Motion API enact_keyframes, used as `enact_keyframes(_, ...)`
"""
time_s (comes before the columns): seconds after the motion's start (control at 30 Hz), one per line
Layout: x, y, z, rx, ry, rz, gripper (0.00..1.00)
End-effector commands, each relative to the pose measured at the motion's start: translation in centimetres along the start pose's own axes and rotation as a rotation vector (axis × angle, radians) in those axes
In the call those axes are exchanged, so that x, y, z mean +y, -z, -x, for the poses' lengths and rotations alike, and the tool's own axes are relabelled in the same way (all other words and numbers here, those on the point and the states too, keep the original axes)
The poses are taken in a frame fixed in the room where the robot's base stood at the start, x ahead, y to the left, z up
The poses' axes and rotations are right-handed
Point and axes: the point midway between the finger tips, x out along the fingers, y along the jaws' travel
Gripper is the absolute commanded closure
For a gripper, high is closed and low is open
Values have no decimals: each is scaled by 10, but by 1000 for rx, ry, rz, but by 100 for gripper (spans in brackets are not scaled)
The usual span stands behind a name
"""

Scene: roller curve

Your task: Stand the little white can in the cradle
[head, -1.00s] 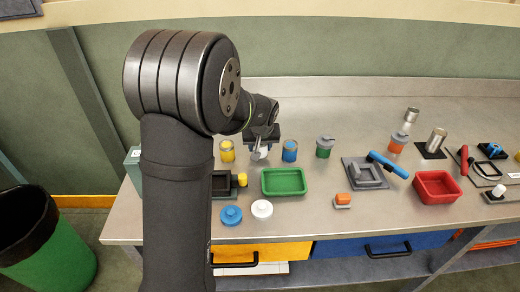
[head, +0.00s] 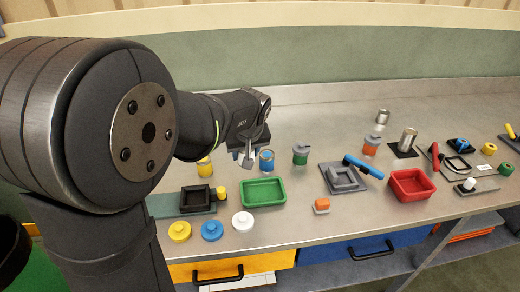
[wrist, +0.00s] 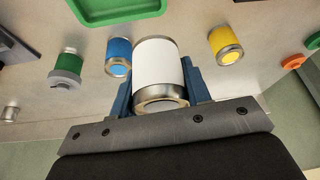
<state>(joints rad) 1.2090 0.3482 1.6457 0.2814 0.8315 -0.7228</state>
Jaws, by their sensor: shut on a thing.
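The little white can (wrist: 158,65) has a plain white side and bare metal ends. In the wrist view it sits between the blue fingers of my gripper (wrist: 158,85), which is shut on it. In the head view my gripper (head: 248,158) is at the back of the bench, between the yellow can (head: 204,167) and the blue can (head: 266,160); the white can is small and partly hidden there. I cannot tell whether it touches the bench.
A green tray (head: 263,193) lies in front of my gripper, with blue (head: 212,231) and white (head: 243,222) lidded discs nearer the front edge.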

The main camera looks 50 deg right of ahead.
Motion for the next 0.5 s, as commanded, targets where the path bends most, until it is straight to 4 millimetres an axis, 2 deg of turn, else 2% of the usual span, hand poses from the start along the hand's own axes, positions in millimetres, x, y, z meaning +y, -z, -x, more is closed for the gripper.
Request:
enact_keyframes(0.03, -24, 1, -1, 0, 16, 38, 83)
enact_keyframes(0.2, -94, -4, -4, 1, 61, 147, 83)
enact_keyframes(0.33, -134, -12, -4, 2, 87, 211, 83)
enact_keyframes(0.5, -160, -20, -4, 1, 106, 256, 83)
